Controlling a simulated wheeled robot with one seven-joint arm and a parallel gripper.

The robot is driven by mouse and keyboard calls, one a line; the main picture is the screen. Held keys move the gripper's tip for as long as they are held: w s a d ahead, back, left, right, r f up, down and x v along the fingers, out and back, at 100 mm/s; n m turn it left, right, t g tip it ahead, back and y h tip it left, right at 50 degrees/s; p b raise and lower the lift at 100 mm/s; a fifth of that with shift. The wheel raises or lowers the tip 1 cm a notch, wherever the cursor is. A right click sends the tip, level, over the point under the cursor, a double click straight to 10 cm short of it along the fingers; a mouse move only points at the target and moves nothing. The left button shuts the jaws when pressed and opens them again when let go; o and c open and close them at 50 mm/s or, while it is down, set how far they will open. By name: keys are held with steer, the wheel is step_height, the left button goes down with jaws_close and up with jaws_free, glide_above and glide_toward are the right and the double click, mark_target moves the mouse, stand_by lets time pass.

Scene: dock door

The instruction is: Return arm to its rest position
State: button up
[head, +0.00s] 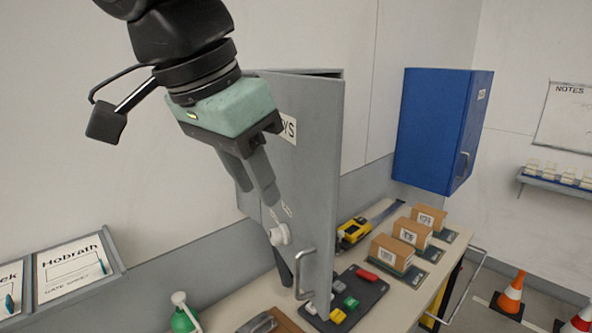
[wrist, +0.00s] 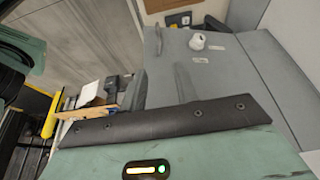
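My gripper (head: 258,195) hangs from the arm at the upper left of the head view, pointing down in front of the grey key cabinet. In the wrist view its two dark fingers (wrist: 161,72) stand apart with nothing between them. The cabinet's grey door (head: 318,180) stands swung out, with a bar handle (head: 305,272) near its lower edge. A white round knob (head: 279,235) shows just beyond the fingertips; it also shows in the wrist view (wrist: 197,42). Whether the fingers touch the cabinet cannot be told. Part of the cabinet is hidden behind my gripper.
Below is a bench (head: 385,295) with a dark button tray (head: 348,300), a yellow tool (head: 354,230) and cardboard boxes (head: 391,253). A blue cabinet (head: 436,130) hangs right. A green bottle (head: 184,315) stands lower left.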

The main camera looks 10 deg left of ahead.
steer(key=s+d+f+n+g+y+b, duration=0.1)
steer(key=s+d+f+n+b, duration=0.2)
steer(key=d+f+n+b, duration=0.2)
steer(key=s+d+f+n+g+y+b, duration=0.1)
steer(key=s+d+f+n+b, duration=0.2)
steer(key=d+f, duration=0.8)
steer(key=s+d+f+n+g+y+b, duration=0.1)
steer(key=s+d+f+n+b, duration=0.2)
steer(key=f, duration=1.7)
steer(key=d+n+b, duration=0.4)
steer(key=d, duration=0.1)
steer(key=shift+s+d+g+b, duration=0.3)
steer(key=shift+s+d, duration=0.05)
steer(key=shift+d, duration=0.05)
steer(key=shift+f, duration=0.1)
